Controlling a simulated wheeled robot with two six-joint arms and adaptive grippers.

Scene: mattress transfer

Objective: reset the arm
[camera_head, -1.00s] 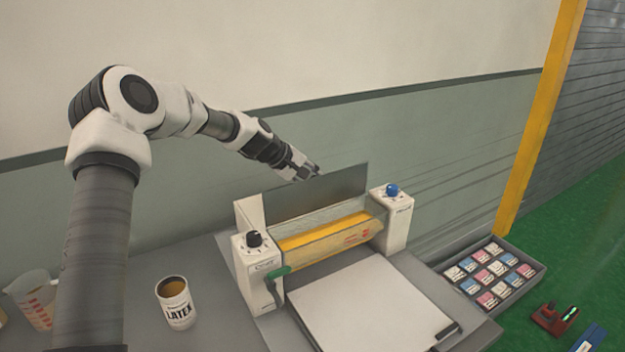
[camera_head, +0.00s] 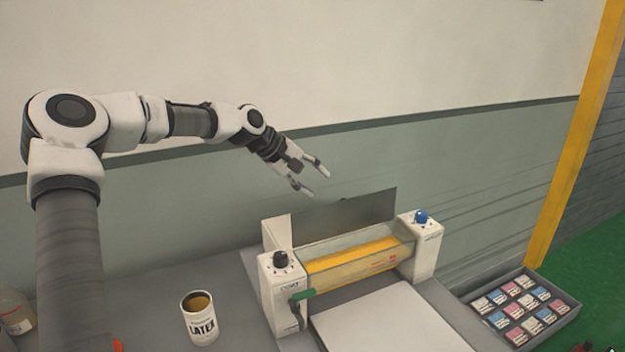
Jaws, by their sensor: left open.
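My left arm comes in from the left and bends over at the top. My left gripper (camera_head: 312,182) is open and empty, its two fingers apart. It hangs in the air above the back of the roller machine, near the upright dark panel (camera_head: 345,222), in front of the wall. My right gripper is not in view.
The machine has a yellow roller (camera_head: 350,258), a black knob (camera_head: 281,259), a blue knob (camera_head: 421,217) and a white flat bed (camera_head: 390,325). A LATEX can (camera_head: 200,325) stands left of it. A grey tray (camera_head: 566,307) of small packets lies at the right.

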